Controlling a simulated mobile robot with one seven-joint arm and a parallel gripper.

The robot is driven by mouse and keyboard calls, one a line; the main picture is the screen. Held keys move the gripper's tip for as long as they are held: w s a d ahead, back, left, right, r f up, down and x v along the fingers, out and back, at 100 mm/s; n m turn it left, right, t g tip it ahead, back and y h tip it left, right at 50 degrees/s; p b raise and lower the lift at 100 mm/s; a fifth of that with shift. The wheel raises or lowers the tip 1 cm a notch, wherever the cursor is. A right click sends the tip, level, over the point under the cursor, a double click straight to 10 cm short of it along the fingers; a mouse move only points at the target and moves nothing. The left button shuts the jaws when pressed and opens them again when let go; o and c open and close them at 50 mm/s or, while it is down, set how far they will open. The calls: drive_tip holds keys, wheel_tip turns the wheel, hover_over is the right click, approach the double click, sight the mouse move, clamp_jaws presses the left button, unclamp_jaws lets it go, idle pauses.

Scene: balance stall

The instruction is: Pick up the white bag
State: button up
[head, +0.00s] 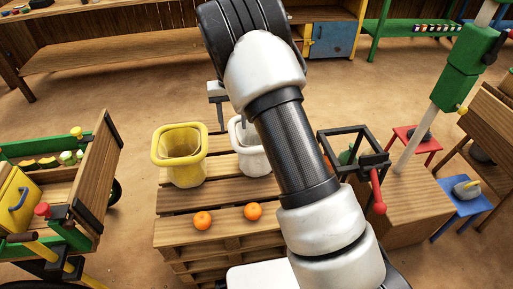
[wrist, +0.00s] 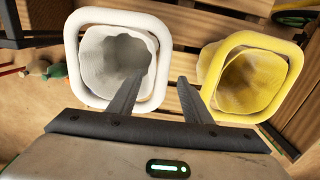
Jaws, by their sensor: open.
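The white bag (head: 252,158) stands on the wooden pallet, partly hidden behind my arm in the head view. In the wrist view the white bag (wrist: 110,55) is open-topped with a thick, rounded square rim, and looks empty. My gripper (wrist: 161,78) is open. Its left finger overlaps the bag's opening and its right finger lies just outside the rim, so the rim's right side appears between them. I cannot tell how far above the rim the fingertips are. My gripper is not clearly seen in the head view.
A yellow bag (head: 186,172) stands close beside the white one; it also shows in the wrist view (wrist: 250,80). Two oranges (head: 203,220) (head: 253,211) lie on the pallet's front (head: 172,230). A dark frame with a red handle (head: 376,192) stands to the right. A cart (head: 92,185) is at left.

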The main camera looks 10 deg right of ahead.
sight(233, 133)
wheel_tip(233, 133, down, 4)
drive_tip(key=shift+a+r+b, duration=0.15)
drive_tip(key=shift+b, duration=0.25)
clamp_jaws()
drive_tip(key=shift+r, duration=0.1)
